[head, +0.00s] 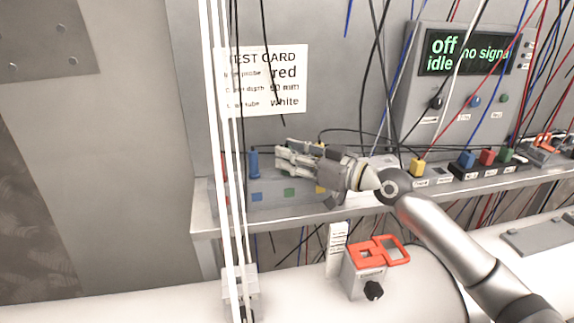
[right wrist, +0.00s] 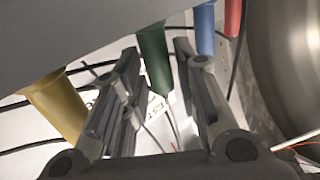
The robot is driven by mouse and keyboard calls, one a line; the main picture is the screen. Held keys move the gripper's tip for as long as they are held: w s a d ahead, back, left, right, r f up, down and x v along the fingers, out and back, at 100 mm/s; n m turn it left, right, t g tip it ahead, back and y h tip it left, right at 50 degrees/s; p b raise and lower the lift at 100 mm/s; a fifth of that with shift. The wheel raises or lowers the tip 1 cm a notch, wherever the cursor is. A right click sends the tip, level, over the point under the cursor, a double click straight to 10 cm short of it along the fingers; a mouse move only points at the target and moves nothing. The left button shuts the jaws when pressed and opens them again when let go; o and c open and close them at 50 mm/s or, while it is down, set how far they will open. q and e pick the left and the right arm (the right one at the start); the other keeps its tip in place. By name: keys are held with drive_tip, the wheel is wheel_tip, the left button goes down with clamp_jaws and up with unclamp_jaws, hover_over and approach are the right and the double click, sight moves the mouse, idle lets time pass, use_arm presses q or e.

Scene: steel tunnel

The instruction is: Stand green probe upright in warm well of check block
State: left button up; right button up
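The green probe (right wrist: 152,55) shows in the right wrist view, with its thin lead running down. It sits at the grey rack, between my right gripper's two fingers (right wrist: 160,78). The fingers are apart, with a small gap beside the probe. In the head view my right gripper (head: 288,160) is over the grey rack (head: 271,205), which has blue, green and yellow squares; the gripper hides the green probe there. I cannot make out for sure which thing is the check block or its warm well. My left gripper is not in view.
The yellow probe (right wrist: 55,105), blue probe (right wrist: 204,28) and red probe (right wrist: 233,16) stand close by. A display (head: 465,52) reads "off idle, no signal". A test card (head: 268,80) hangs behind. Cables hang across the shelf. A red-latched box (head: 368,275) stands below.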

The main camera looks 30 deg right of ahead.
clamp_jaws()
